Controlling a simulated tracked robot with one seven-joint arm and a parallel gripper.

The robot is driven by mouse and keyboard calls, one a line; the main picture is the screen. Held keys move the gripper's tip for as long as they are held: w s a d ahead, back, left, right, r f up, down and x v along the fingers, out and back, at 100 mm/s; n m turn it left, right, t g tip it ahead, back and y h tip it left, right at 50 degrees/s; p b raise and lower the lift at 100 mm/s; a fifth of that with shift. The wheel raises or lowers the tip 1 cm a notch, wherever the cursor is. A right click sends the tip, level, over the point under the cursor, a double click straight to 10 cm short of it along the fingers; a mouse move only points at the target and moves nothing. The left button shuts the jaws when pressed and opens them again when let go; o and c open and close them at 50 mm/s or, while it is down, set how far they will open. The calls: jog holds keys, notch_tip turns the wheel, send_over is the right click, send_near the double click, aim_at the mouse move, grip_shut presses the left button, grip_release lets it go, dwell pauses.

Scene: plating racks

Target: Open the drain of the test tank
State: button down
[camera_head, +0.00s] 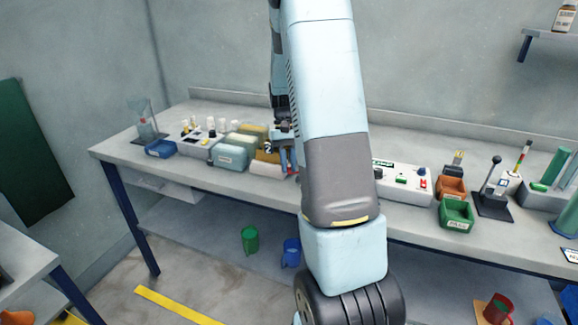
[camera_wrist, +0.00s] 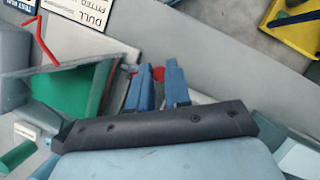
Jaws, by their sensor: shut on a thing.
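My gripper (camera_wrist: 158,90) shows in the wrist view as two blue fingers close together, pointing away past the dark wrist edge. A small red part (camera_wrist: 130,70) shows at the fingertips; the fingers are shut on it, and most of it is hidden. To their left is a clear-walled tank with a green area (camera_wrist: 68,95) inside, and a white label on its near side. A label (camera_wrist: 20,4), cut off by the frame, appears to read "test". In the head view my arm hides most of the place where my gripper works.
A bent red piece (camera_wrist: 42,38) stands by the tank in the wrist view, beside a "DULL FITTED" sign (camera_wrist: 90,12). A yellow bin (camera_wrist: 295,25) is at the upper right. In the head view, coloured blocks (camera_head: 232,155), a white control box (camera_head: 400,182) and a green bin (camera_head: 457,214) crowd the bench.

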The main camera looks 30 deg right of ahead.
jog(key=shift+w+d+m+t+y, duration=0.15)
jog(key=shift+w+d+m+y, duration=0.15)
jog(key=shift+m, duration=0.7)
jog(key=shift+w+d+m+t+y, duration=0.15)
jog(key=shift+m+y, duration=0.25)
jog(key=shift+m, duration=0.6)
jog(key=shift+w, duration=0.1)
jog(key=c, duration=1.1)
grip_release()
jog(key=shift+o, duration=0.2)
jog(key=v, duration=1.3)
jog(key=shift+d+r, duration=0.15)
jog(key=shift+r, duration=0.15)
